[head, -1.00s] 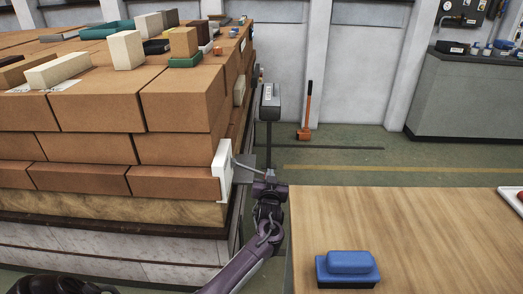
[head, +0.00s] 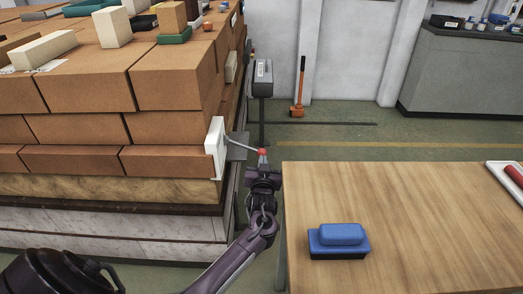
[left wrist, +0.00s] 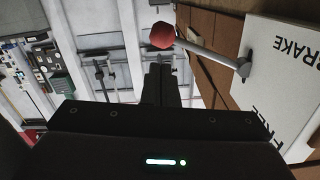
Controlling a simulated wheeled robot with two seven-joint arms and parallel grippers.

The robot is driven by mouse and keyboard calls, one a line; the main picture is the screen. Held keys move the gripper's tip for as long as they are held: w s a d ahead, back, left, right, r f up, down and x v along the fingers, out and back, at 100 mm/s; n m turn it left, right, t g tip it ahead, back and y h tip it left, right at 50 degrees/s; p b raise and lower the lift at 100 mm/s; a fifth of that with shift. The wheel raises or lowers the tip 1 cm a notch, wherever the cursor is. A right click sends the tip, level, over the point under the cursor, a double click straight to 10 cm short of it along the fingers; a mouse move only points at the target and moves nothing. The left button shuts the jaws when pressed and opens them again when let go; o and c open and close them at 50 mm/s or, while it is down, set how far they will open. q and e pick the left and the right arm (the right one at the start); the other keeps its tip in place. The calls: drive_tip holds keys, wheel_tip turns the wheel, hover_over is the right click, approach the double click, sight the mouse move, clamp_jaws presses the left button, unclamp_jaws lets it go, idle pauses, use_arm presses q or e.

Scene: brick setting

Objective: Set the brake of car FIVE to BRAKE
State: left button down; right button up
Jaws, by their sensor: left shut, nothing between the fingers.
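A white brake plate (head: 215,147) is on the near right corner of the brick-loaded car. It also shows in the left wrist view (left wrist: 285,75), with the words BRAKE and, partly hidden, FREE. A thin grey lever (left wrist: 215,54) sticks out from its pivot on the plate and ends in a red knob (left wrist: 162,36). The knob also shows in the head view (head: 262,152). My left gripper (head: 262,168) is shut and empty, just below the knob in that view. Its fingertips (left wrist: 160,72) lie close to the knob; contact cannot be told. No car number is readable. My right gripper is not in view.
A wooden table (head: 400,230) stands right of my left arm, with a blue-topped block (head: 340,238) on it. Stacked bricks (head: 75,80) fill the car at left. A grey box on a post (head: 262,80) and an orange-handled hammer (head: 299,90) stand behind.

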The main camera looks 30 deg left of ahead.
use_arm(q)
drive_tip(key=v, duration=0.2)
drive_tip(key=shift+s+d+r, duration=0.15)
drive_tip(key=shift+s+d, duration=0.05)
drive_tip(key=shift+s, duration=0.1)
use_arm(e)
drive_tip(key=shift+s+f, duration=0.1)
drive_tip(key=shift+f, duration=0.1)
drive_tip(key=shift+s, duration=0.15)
